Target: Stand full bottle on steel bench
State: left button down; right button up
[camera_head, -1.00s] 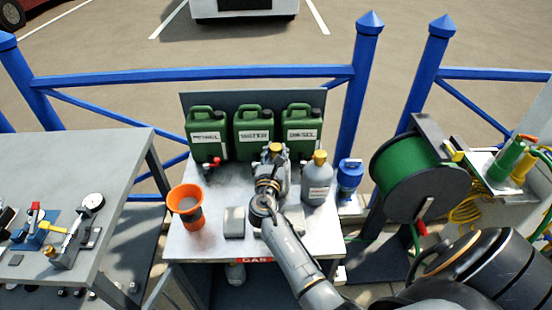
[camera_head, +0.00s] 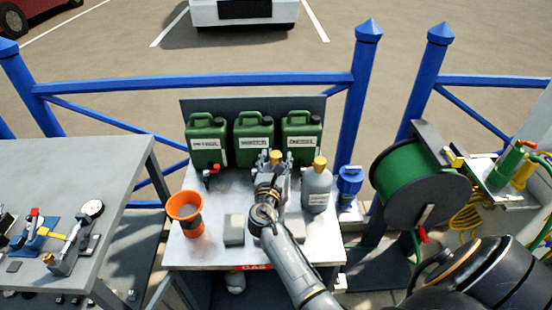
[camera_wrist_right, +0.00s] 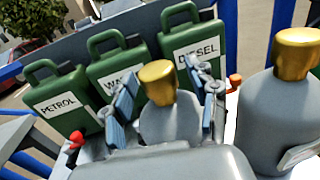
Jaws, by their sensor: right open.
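A grey bottle with a gold cap (camera_wrist_right: 157,83) stands upright between the fingers of my right gripper (camera_wrist_right: 168,98). It also shows in the head view by its gold cap (camera_head: 276,157), with its lower body hidden by my arm. My right gripper (camera_head: 277,160) is open, with one finger on each side of the bottle. A second grey bottle with a gold cap (camera_head: 316,190) stands upright to the right, label on its front. Both are on the steel-topped bench (camera_head: 205,255). The base of the held-between bottle is hidden. My left gripper is not in view.
Green petrol, water and diesel cans (camera_head: 254,140) stand along the back of the bench. An orange funnel cup (camera_head: 186,212) and a small grey block (camera_head: 234,229) are left of my arm. A grey tool table (camera_head: 90,165) is left; a green hose reel (camera_head: 415,190) is right.

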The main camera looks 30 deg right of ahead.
jog(key=b+v, duration=0.1)
jog(key=v, duration=1)
jog(key=shift+s+a, duration=0.25)
jog(key=shift+d, duration=0.1)
